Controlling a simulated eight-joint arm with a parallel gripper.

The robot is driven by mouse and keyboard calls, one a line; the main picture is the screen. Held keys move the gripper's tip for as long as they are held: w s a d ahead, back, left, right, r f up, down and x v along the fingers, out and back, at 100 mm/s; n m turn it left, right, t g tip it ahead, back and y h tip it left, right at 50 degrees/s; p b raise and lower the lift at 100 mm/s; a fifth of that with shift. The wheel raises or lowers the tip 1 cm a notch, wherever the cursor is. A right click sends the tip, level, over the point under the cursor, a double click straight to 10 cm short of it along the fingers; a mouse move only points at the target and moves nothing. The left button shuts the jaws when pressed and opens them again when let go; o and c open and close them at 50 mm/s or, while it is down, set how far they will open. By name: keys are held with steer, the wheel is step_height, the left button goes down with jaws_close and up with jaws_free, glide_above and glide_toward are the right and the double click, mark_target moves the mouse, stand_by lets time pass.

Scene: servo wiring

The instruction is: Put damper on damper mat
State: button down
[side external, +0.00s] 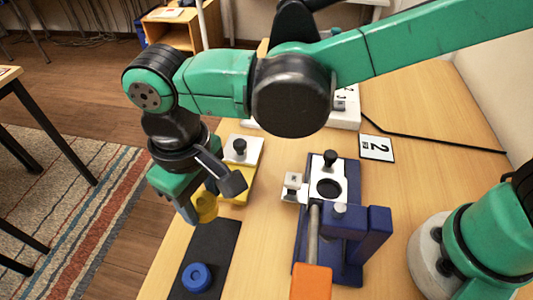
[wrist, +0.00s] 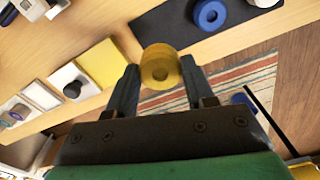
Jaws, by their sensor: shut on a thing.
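My gripper (side external: 196,208) is shut on a yellow round damper (side external: 207,203). In the wrist view the yellow damper (wrist: 160,67) sits between the two fingertips (wrist: 160,82), with a small dark hole in its middle. A dark mat (side external: 217,243) lies along the table's edge, just below the gripper in the side view. A blue ring-shaped damper (side external: 197,277) lies on this mat's near end. The mat (wrist: 172,24) and blue damper (wrist: 209,15) also show in the wrist view. The held damper's height above the table is hard to tell.
A yellow pad (side external: 243,190) and a white plate with a black knob (side external: 240,149) lie behind the gripper. A blue fixture (side external: 372,232) with an orange-ended bar (side external: 311,283) stands to the right. A card marked 2 (side external: 376,147) lies further back. The table's edge is close on the left.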

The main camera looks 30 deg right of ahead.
mark_target(215, 236)
step_height(215, 236, down, 8)
steer(key=shift+r, duration=0.15)
stand_by(0.4)
steer(key=shift+c, duration=1.6)
jaws_free()
step_height(215, 236, up, 12)
steer(key=shift+d+f, duration=0.1)
steer(key=w+d+m+t, duration=0.1)
steer(key=d+m+t, duration=0.4)
steer(key=d, duration=2.2)
steer(key=shift+d+r+m+t, duration=0.25)
steer(key=shift+m+t, duration=0.15)
steer(key=shift+t, duration=0.7)
